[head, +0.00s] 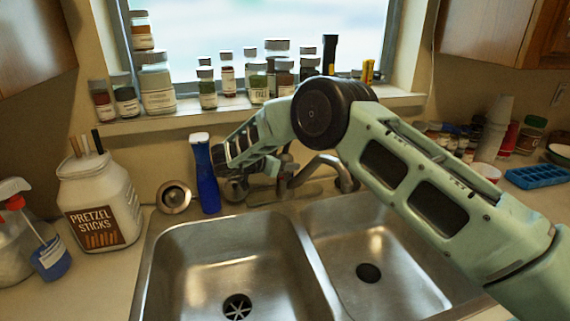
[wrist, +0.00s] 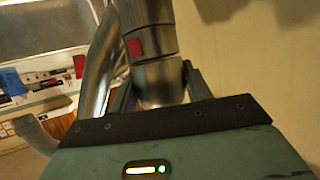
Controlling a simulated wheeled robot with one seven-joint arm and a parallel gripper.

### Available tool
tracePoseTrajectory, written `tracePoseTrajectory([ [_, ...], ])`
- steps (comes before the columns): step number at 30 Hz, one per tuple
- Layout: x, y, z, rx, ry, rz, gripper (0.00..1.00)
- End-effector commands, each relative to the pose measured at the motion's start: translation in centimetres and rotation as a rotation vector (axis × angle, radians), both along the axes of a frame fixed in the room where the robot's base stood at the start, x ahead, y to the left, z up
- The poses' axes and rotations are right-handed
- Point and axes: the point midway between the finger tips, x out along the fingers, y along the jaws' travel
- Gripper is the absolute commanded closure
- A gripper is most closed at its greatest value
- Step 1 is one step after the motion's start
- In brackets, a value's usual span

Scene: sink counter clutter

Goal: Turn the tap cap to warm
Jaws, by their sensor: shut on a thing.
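The metal tap (head: 318,168) stands behind the double sink, partly hidden by my arm in the head view. In the wrist view, the tap's cylindrical body (wrist: 145,22) runs up the picture. A red square mark (wrist: 134,48) is on its side by a ring seam. The rounded tap cap (wrist: 161,80) at its near end sits between the two dark fingers of my gripper (wrist: 162,88), which is shut on it. In the head view my gripper (head: 238,172) reaches down to the left part of the tap. The fingertips' contact is hard to see there.
A blue bottle (head: 206,178) stands just left of my gripper. A pretzel jar (head: 98,205) and spray bottle (head: 40,240) are further left. Several spice jars (head: 208,88) line the window sill above. The left sink basin (head: 230,265) and right basin (head: 365,245) are empty.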

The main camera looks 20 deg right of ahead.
Motion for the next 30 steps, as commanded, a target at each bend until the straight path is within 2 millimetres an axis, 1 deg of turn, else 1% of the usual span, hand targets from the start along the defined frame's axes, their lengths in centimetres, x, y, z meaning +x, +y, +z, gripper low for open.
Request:
tracePoseTrajectory([
  [12,0.0,0.0,0.0,-0.002,0.0,-0.007,0.75],
  [13,0.0,0.0,0.1,-0.002,0.0,-0.007,0.43],
  [23,-0.1,0.2,0.1,-0.001,-0.001,-0.007,0.43],
  [26,-0.3,0.9,0.3,0.0,-0.002,-0.005,0.43],
  [30,-1.3,2.8,1.0,0.001,-0.003,-0.003,0.43],
])
